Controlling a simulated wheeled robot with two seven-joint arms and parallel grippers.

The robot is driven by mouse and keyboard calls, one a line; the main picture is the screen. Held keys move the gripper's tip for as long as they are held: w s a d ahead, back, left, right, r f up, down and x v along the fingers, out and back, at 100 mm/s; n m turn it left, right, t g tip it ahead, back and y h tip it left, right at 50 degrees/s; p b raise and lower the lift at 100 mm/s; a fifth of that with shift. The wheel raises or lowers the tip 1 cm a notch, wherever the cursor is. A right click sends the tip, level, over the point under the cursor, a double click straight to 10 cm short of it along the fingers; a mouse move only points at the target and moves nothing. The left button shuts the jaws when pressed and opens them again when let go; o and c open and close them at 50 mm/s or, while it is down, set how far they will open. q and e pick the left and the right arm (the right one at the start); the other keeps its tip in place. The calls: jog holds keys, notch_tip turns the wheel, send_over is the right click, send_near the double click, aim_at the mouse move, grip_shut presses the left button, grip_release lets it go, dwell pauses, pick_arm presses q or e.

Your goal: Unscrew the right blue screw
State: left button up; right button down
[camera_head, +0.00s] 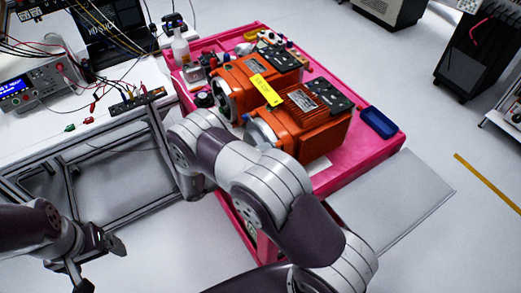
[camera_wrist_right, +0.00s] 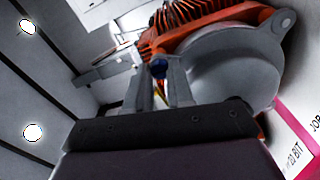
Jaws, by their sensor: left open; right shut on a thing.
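Two orange servo motors with grey end caps, a rear one (camera_head: 228,90) and a front one (camera_head: 320,133), lie side by side on the pink cart (camera_head: 377,150). In the right wrist view, a blue screw (camera_wrist_right: 159,68) shows between the fingertips of my right gripper (camera_wrist_right: 160,84), beside the round grey end cap (camera_wrist_right: 225,75) of a motor. My right gripper is shut on this screw. In the head view my right arm hides the gripper and screw. My left gripper (camera_head: 98,262) is open and empty at the lower left, away from the motors.
A blue tray (camera_head: 378,122) sits at the cart's right corner. A spray bottle (camera_head: 180,46) and small items stand at its back. A white bench (camera_head: 110,82) with an instrument (camera_head: 32,84) and cables is at the left. Grey floor is open at the right.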

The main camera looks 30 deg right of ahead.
jog(key=n+p, duration=0.1)
jog(key=n, duration=1)
jog(key=shift+p, duration=0.35)
jog(key=shift+r+n, duration=0.1)
jog(key=shift+n, duration=0.2)
jog(key=c, duration=1.2)
grip_release()
jog(key=shift+o, duration=1.2)
jog(key=shift+d, duration=0.1)
